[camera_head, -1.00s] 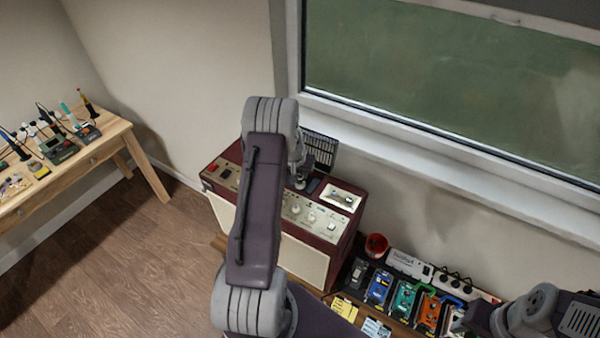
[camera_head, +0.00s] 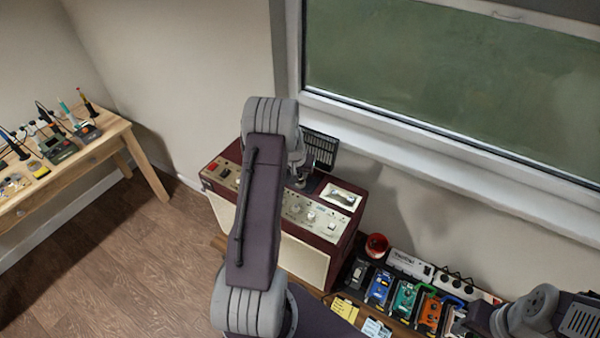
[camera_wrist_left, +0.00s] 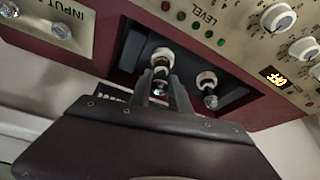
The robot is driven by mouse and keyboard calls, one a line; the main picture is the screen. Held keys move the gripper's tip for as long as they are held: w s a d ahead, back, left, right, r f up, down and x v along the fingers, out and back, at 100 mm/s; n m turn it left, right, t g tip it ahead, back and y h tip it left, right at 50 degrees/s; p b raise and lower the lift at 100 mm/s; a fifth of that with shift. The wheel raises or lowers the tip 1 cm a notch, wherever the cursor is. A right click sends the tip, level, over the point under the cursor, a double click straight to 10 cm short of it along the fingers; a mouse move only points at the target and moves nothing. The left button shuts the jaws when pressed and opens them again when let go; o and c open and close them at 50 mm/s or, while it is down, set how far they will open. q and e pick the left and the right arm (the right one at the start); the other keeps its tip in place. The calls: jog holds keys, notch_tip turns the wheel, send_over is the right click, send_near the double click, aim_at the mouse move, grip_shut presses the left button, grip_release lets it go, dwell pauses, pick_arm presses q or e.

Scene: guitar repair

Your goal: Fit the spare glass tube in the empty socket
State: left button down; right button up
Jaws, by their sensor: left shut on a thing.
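The amplifier (camera_head: 320,224) is dark red with a cream control panel. In the left wrist view its dark recess (camera_wrist_left: 126,57) holds two pale round sockets. One socket (camera_wrist_left: 207,79) has a glass tube (camera_wrist_left: 211,101) in it. My left gripper (camera_wrist_left: 160,92) is shut on the spare glass tube (camera_wrist_left: 160,72), which is in line with the other socket (camera_wrist_left: 162,55). I cannot tell whether the tube is seated or only touching. In the head view my left gripper (camera_head: 299,180) is at the recess, mostly hidden by my arm. My right gripper is out of view.
Knobs (camera_wrist_left: 278,18) and the panel edge lie close around the recess. A dark grille panel (camera_head: 320,148) stands behind the amplifier. A red cup (camera_head: 376,245), a power strip (camera_head: 410,265) and several pedals (camera_head: 403,300) are to the right. A wooden workbench (camera_head: 100,150) stands at the left.

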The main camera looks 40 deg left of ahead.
pick_arm(q)
jog(key=shift+f+b, duration=0.45)
jog(key=shift+f, duration=0.05)
jog(key=c, duration=0.7)
grip_release()
jog(key=shift+c, duration=0.2)
notch_tip(320, 180, up, 8)
jog(key=p, duration=0.6)
jog(key=shift+r, duration=0.1)
